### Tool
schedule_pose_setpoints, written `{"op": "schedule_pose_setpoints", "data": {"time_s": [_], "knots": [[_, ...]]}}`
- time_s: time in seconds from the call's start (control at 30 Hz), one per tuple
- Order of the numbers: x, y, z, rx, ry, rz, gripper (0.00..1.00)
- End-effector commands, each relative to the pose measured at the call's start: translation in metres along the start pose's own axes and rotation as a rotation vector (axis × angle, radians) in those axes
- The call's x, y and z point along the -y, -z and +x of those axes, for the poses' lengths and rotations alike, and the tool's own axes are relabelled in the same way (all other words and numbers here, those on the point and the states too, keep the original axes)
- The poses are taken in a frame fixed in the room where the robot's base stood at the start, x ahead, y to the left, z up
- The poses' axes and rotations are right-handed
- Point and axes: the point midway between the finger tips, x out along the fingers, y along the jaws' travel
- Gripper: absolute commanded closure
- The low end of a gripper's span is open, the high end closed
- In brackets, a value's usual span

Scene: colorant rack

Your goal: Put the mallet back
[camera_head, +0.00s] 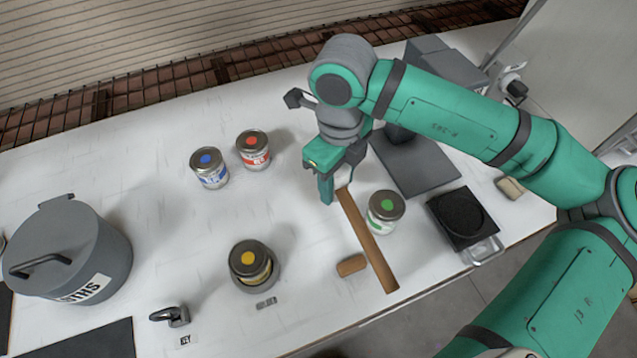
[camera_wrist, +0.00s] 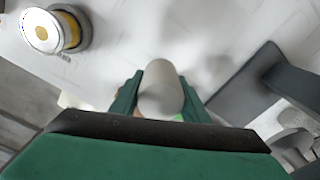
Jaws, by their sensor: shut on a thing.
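My gripper (camera_head: 328,186) points down over the white bench, between the red-dot can and the green-dot can. In the wrist view, my gripper (camera_wrist: 160,95) has a finger on each side of a pale rounded piece, which I take to be part of the mallet (camera_wrist: 161,92), and is shut on it. The fingers and wrist hide most of this piece in the head view, so its full shape and its clearance above the bench cannot be told. A long brown wooden strip (camera_head: 367,240) runs from beside the fingers toward the bench's front edge.
Close by stand a green-dot can (camera_head: 386,212), a red-dot can (camera_head: 253,150), a blue-dot can (camera_head: 209,168) and a yellow-dot can (camera_head: 250,265) in a dark holder. A small brown block (camera_head: 351,265) lies near the strip. A grey pot (camera_head: 68,250) stands left; a black box (camera_head: 462,218) right.

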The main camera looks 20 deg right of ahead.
Motion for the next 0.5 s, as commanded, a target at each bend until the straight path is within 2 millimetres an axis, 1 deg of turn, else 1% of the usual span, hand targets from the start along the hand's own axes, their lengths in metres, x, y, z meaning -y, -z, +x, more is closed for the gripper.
{"op": "schedule_pose_setpoints", "data": {"time_s": [0.03,0.1,0.2,0.33,0.5], "knots": [[0.002,-0.012,0.005,0.000,-0.003,-0.002,0.99],[0.005,-0.025,0.012,0.000,-0.003,-0.002,0.99],[0.009,-0.038,0.030,0.000,-0.003,-0.001,0.99],[0.013,-0.052,0.047,0.000,-0.003,-0.001,0.99],[0.016,-0.060,0.057,0.000,-0.001,0.001,0.99]]}}
